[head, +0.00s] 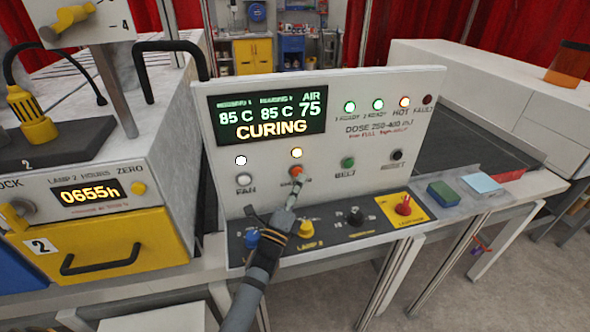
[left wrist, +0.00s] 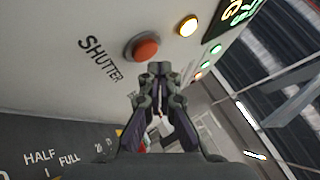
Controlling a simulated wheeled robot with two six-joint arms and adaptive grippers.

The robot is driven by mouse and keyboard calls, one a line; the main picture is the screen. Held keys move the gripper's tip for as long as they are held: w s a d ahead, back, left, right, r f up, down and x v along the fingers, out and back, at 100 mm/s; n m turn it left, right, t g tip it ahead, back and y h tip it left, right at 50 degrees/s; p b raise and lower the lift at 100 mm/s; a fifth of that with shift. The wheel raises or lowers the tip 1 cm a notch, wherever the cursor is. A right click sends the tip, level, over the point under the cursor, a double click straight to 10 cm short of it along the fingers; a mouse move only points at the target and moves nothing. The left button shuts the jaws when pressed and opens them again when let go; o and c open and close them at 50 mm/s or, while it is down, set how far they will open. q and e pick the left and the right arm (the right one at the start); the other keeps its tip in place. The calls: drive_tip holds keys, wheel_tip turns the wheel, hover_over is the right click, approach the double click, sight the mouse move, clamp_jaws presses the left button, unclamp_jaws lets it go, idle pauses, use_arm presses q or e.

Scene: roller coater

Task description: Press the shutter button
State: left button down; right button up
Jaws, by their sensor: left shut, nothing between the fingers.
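The shutter button (head: 296,171) is a round orange-red button on the upright white control panel (head: 330,185). In the left wrist view the red button (left wrist: 146,48) stands beside the printed word SHUTTER. My left gripper (head: 303,180) is shut and empty. Its fingertips are close to the button, just to its lower right in the head view. In the left wrist view the shut fingertips (left wrist: 159,68) appear just below and right of the button. I cannot tell whether they touch it. A lit yellow lamp (head: 296,153) is above the button. My right gripper is not in view.
The display (head: 266,114) reads CURING, 85 C, 85 C and AIR 75. Fan (head: 244,179), green belt (head: 348,162) and black reset (head: 396,155) buttons share the panel. Below are knobs and a red switch (head: 404,205) on yellow. Green (head: 443,194) and light-blue blocks lie to the right.

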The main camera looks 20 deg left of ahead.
use_arm(q)
drive_tip(key=shift+s+r, duration=0.1)
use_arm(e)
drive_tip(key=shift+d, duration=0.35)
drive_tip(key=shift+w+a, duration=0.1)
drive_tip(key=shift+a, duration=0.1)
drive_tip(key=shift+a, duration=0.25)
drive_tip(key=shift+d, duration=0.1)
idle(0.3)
use_arm(q)
drive_tip(key=shift+w+a+b, duration=0.2)
drive_tip(key=shift+w+b, duration=0.15)
drive_tip(key=shift+w, duration=0.05)
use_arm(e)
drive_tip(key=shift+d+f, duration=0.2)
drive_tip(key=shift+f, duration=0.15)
